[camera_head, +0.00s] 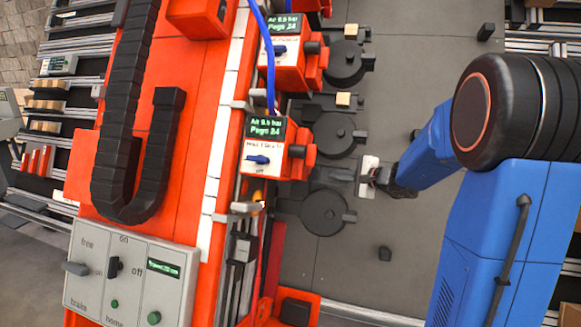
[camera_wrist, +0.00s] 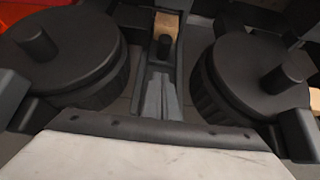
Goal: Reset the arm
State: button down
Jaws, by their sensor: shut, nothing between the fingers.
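My gripper (camera_head: 338,172) is at the end of my blue arm, which reaches in from the right over the grey deck. Its fingers are shut and empty. In the wrist view the closed grey fingers (camera_wrist: 160,97) show at the middle, beyond a white plate. They lie between two black round units, one at left (camera_wrist: 68,52) and one at right (camera_wrist: 255,68). In the head view these units also show, one above the gripper (camera_head: 333,135) and one below it (camera_head: 324,212). I cannot tell how high the fingers are above the deck.
An orange beam with a black cable chain (camera_head: 113,150) runs along the left. Its control panel (camera_head: 130,275) has switches and a lit display. Orange-and-white valve boxes (camera_head: 270,150) stand beside the round units. A small wooden block (camera_head: 343,99) is above the gripper. The lower deck (camera_head: 400,240) is mostly clear.

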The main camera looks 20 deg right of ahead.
jog(key=s+a+f+n+g+y, duration=0.1)
jog(key=s+a+n+g, duration=0.7)
jog(key=s+a, duration=1.1)
jog(key=s+d+f+n+h, duration=0.2)
jog(key=s+n, duration=0.1)
jog(key=s, duration=0.5)
jog(key=s+d+f+n+h, duration=0.2)
jog(key=s+n, duration=0.1)
jog(key=s, duration=0.5)
jog(key=s+d+f+n+h, duration=0.2)
jog(key=s+n+h, duration=0.1)
jog(key=s, duration=0.5)
jog(key=shift+s+d+n+g, duration=0.15)
jog(key=shift+s+n+g, duration=0.2)
jog(key=shift+n+g, duration=0.05)
